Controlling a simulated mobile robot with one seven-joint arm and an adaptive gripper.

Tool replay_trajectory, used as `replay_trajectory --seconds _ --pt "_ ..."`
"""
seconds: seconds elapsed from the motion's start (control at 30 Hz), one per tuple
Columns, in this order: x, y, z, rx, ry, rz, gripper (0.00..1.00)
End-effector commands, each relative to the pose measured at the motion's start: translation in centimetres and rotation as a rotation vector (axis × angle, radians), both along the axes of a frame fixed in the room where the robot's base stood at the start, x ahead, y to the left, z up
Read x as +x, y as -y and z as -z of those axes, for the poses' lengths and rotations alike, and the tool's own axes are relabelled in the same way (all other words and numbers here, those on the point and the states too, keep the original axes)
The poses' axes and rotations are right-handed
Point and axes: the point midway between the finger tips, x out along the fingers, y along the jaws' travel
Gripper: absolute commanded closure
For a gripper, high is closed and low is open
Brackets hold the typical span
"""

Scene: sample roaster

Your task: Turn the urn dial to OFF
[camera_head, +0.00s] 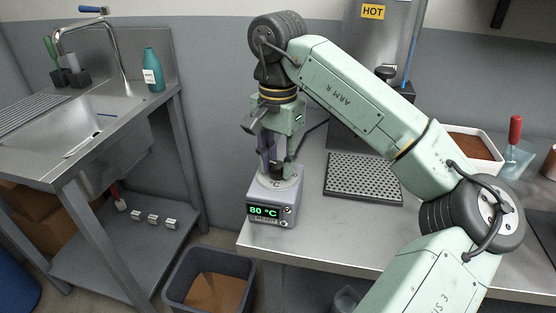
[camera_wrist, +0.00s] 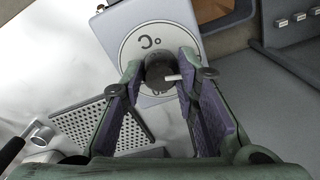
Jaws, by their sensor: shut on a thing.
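A grey box (camera_head: 272,203) with a green "80 °C" display stands at the left front of the steel bench. On its top is a pale round plate marked "°C" (camera_wrist: 129,47) with a dark knob (camera_wrist: 159,70) in its middle. A short white pointer on the knob points right in the wrist view. My gripper (camera_head: 277,166) points down over the box and is shut on the knob, one finger on each side, also in the wrist view (camera_wrist: 160,66). No OFF mark shows. The steel urn (camera_head: 408,45), with a yellow HOT label, stands at the back, partly hidden by my arm.
A perforated drip tray (camera_head: 364,180) lies right of the box. A white tray of brown grounds (camera_head: 470,134) and a red-handled tool (camera_head: 515,130) are farther right. A grey bin (camera_head: 172,284) stands below the bench's left edge. A sink (camera_head: 75,123) is at left.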

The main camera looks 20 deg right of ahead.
Motion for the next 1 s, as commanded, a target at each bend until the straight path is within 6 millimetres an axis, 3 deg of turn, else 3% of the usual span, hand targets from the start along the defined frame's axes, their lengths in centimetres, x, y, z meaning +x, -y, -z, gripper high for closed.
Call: replay_trajectory --seconds 0.5,0.53,0.83,1.0 --pt "0.06 -0.07 -0.04 0.002 0.003 -0.023 1.00" --pt "0.06 -0.07 -0.04 0.002 0.003 -0.023 0.71" --pt "0.02 -0.04 -0.02 0.001 0.001 -0.021 0.51" --pt "0.01 -0.03 -0.01 0.001 0.001 -0.021 0.51"
